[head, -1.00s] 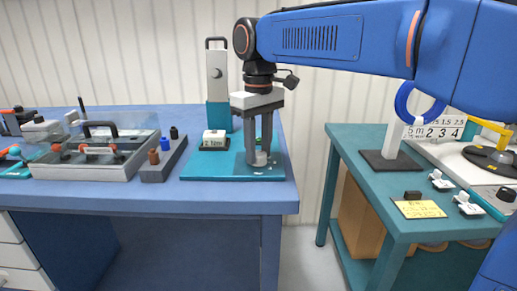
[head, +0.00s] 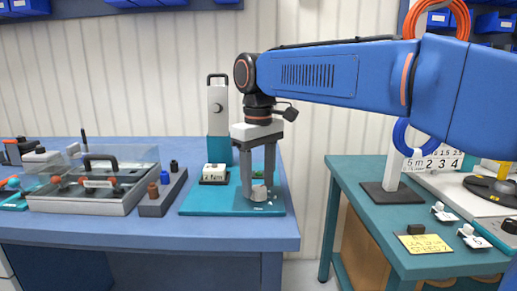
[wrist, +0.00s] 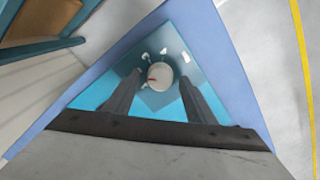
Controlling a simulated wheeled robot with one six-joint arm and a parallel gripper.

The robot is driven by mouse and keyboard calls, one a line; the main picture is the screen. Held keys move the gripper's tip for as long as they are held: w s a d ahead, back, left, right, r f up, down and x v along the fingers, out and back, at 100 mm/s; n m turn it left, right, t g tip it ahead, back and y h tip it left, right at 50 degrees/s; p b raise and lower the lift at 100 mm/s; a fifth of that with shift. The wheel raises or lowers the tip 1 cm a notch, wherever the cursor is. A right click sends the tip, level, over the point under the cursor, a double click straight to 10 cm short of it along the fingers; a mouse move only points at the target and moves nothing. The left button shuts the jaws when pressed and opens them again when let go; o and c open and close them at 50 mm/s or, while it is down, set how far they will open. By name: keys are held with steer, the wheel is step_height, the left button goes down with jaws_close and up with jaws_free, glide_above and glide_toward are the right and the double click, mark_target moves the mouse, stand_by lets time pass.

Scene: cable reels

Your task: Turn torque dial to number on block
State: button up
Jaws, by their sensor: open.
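The torque dial is a pale round knob (wrist: 160,76) with a red mark on its top. In the head view, the dial (head: 258,193) stands on the teal plate (head: 205,204), partly behind my fingers. My gripper (head: 258,188) points down over the plate. In the wrist view, my gripper (wrist: 158,84) is open, with one finger on each side of the dial; I cannot tell whether they touch it. The white block (head: 215,173) sits on a dark base left of the dial, with a small label that looks like "2 Nm".
A tall teal-and-white post (head: 218,120) with a black handle stands behind the plate. A dark stand with pegs (head: 162,196) and a clear-lidded case (head: 95,195) are on the left. A gap separates the blue bench from the teal bench (head: 350,195).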

mark_target(259, 188)
step_height(259, 188, up, 16)
steer(key=shift+r, duration=0.25)
steer(key=shift+d, duration=0.1)
stand_by(0.4)
